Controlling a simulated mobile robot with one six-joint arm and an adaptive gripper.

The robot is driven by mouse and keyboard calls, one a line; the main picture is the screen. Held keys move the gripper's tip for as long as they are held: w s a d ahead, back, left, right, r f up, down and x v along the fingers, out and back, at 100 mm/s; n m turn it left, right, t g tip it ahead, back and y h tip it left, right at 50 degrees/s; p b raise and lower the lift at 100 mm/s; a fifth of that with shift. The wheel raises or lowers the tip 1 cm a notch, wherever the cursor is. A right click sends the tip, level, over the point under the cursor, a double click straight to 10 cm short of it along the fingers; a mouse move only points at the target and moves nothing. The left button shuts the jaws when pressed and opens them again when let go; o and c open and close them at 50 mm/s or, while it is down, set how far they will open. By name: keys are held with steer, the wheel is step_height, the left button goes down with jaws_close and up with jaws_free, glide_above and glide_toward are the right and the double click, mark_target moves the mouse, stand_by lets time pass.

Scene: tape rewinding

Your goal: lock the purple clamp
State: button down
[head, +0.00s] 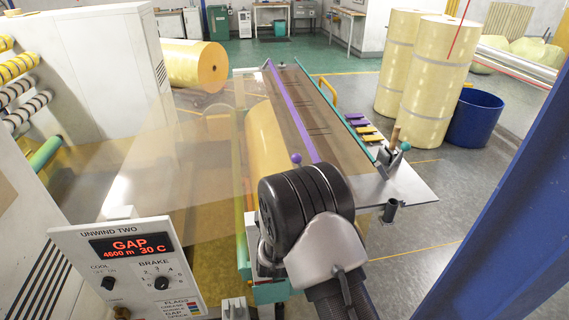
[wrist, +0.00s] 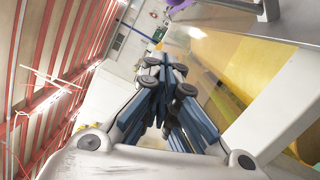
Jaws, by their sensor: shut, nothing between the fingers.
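The purple clamp (head: 291,112) is a long thin bar along the left side of the brown splice table (head: 335,126). A purple ball knob (head: 296,158) stands by its near end, just above my black wrist housing in the head view. The housing hides what is below the knob, so I cannot tell the lever's full pose. In the wrist view, purple parts (wrist: 206,14) show at the top edge, beyond and right of the fingers. My gripper (wrist: 166,72) is shut and empty, apart from the purple parts in that view. The head view hides its fingers.
A teal clamp bar (head: 334,112) with a teal knob (head: 405,146) runs along the table's right side. Purple and yellow pieces (head: 362,127) lie beside it. A yellow roll (head: 266,143) sits left of the table. The UNWIND TWO panel (head: 130,262) stands at front left.

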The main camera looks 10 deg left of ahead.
steer(key=w+a+b, duration=0.1)
steer(key=w+b, duration=0.1)
steer(key=w, duration=0.8)
steer(key=d, duration=0.1)
steer(key=d+r, duration=0.1)
steer(key=s+d+b, duration=0.1)
steer(key=shift+d+r, duration=0.2)
steer(key=shift+r, duration=0.05)
